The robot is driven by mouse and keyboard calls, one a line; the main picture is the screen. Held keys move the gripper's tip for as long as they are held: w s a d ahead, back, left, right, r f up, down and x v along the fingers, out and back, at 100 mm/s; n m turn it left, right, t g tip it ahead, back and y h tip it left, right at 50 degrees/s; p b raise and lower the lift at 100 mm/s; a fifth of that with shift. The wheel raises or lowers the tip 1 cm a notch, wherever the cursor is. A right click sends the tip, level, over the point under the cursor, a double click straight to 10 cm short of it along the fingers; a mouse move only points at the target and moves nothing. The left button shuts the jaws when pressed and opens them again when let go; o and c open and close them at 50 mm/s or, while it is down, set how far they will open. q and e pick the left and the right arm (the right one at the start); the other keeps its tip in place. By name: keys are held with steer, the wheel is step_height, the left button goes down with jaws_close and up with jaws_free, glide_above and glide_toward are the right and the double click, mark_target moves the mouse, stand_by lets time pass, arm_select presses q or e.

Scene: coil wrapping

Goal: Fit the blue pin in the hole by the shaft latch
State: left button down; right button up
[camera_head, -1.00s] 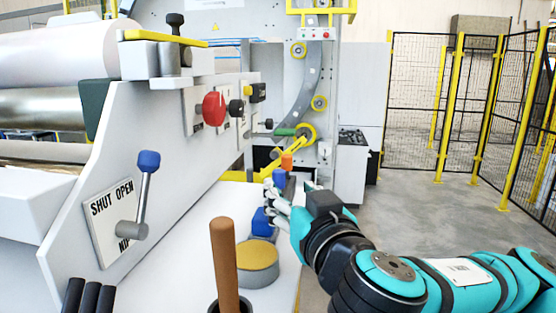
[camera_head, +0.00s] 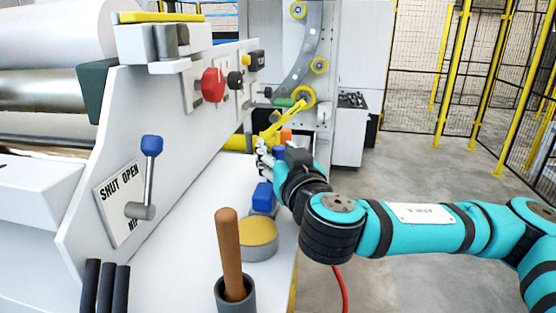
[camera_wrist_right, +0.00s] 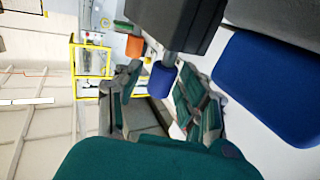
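A row of coloured pieces stands along the table's right side: a near blue piece (camera_head: 263,195) on a grey base, a farther blue piece (camera_head: 279,152) and an orange piece (camera_head: 287,135). I cannot tell which blue piece is the pin. My right gripper (camera_head: 264,158) is beside the farther blue piece, with its fingers apart. In the wrist view, this blue piece (camera_wrist_right: 163,81) shows on a grey stem between the spread fingers (camera_wrist_right: 160,98); contact is unclear. The latch lever (camera_head: 150,170) has a blue knob, by a SHUT/OPEN plate. I cannot make out the hole. My left gripper is out of view.
A brown wooden handle (camera_head: 230,255) stands upright in a grey cup, beside a round yellow-topped pad (camera_head: 257,233). Black rods (camera_head: 106,285) show at lower left. The machine's side panel (camera_head: 165,125) with a red knob (camera_head: 212,85) rises to the left.

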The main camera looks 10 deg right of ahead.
steer(key=c, duration=0.7)
jaws_close()
steer(key=shift+r, duration=0.1)
